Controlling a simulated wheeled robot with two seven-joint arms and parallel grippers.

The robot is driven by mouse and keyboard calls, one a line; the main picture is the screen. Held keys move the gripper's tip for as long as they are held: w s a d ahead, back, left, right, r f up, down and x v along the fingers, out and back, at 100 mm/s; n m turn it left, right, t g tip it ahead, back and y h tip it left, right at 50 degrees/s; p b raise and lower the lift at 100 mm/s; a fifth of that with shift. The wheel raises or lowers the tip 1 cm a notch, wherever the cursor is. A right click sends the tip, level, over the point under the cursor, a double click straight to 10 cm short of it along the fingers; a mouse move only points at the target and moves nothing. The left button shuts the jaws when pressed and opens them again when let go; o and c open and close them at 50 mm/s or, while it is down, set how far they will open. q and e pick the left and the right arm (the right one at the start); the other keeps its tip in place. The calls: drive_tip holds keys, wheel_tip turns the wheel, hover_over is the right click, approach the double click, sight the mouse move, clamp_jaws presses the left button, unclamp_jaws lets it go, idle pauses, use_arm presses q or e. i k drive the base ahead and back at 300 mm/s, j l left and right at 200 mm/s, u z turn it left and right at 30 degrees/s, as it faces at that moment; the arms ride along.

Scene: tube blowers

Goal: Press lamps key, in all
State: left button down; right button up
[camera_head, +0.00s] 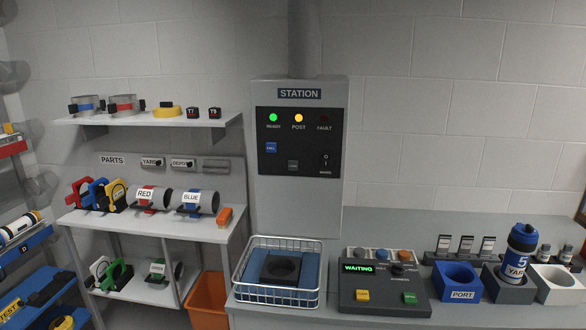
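The grey station cabinet (299,205) stands against the back wall. Its black panel (282,135) has three lamps on top: the READY lamp (273,118) glows green, the POST lamp (298,118) glows amber, and the FAULT lamp (324,118) is dark. Below them are a blue key (271,147) and a small dark key (293,165), whose lettering is too small to read surely. A switch (325,160) marked O and I is at the panel's lower right. Neither of my grippers shows in the head view.
A console (384,306) reading WAITING sits on the bench, beside a wire basket (241,285). At right, a blue bottle (518,255) stands in a holder next to the blue PORT block (457,288). Shelves with parts (152,213) and an orange bin (207,300) are at left.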

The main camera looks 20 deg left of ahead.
sight(292, 164)
drive_tip(key=i+j, duration=0.15)
drive_tip(key=j, duration=0.2)
drive_tip(key=i+j, duration=0.2)
drive_tip(key=j, duration=0.2)
drive_tip(key=i+j, duration=0.15)
drive_tip(key=j, duration=0.2)
drive_tip(key=i+j, duration=0.15)
drive_tip(key=j, duration=0.2)
